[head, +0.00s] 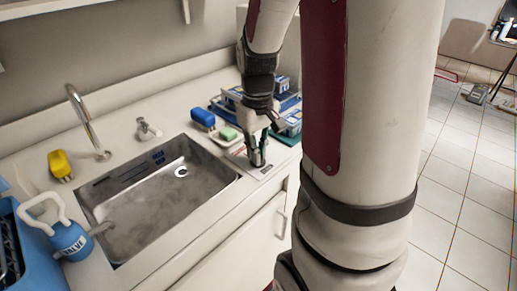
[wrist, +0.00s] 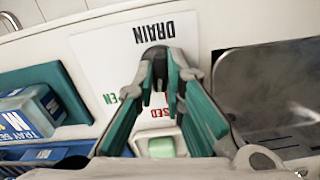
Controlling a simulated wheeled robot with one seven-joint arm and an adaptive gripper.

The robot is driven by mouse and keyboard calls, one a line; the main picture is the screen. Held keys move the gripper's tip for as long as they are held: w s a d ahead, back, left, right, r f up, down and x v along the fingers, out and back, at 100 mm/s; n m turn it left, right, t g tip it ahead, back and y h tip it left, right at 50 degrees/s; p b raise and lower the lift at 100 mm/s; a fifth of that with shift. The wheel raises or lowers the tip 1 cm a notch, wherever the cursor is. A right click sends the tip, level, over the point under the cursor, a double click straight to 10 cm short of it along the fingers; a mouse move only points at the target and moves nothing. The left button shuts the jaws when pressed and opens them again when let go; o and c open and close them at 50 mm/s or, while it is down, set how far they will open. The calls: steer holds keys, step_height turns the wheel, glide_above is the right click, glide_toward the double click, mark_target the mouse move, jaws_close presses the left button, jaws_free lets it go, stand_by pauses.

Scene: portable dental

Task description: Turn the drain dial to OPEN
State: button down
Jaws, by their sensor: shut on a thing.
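The drain plate (head: 265,172) is a white panel on the counter to the right of the sink. In the wrist view the plate (wrist: 110,68) appears upside down, with DRAIN in black, green letters of OPEN at left and red letters of CLOSED partly covered by my fingers. My gripper (head: 257,158) points down onto the plate, and its teal-padded fingers (wrist: 155,62) come together over the plate's middle.
A steel sink (head: 150,215) with a faucet (head: 88,122) lies left of the plate. A green soap bar (head: 228,134), a blue sponge-like block (head: 203,118) and blue boxes (wrist: 25,112) stand close to my gripper. A blue valve bottle (head: 72,242) is at the front left.

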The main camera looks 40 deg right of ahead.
steer(key=m+p, duration=0.2)
steer(key=m, duration=0.3)
steer(key=shift+r+m, duration=0.1)
steer(key=shift+m, duration=0.2)
steer(key=shift+m+p, duration=1)
steer(key=shift+m, duration=1.2)
steer(key=shift+w+d, duration=0.1)
steer(key=c, duration=1.7)
jaws_free()
steer(key=shift+o, duration=0.2)
step_height(320, 180, up, 12)
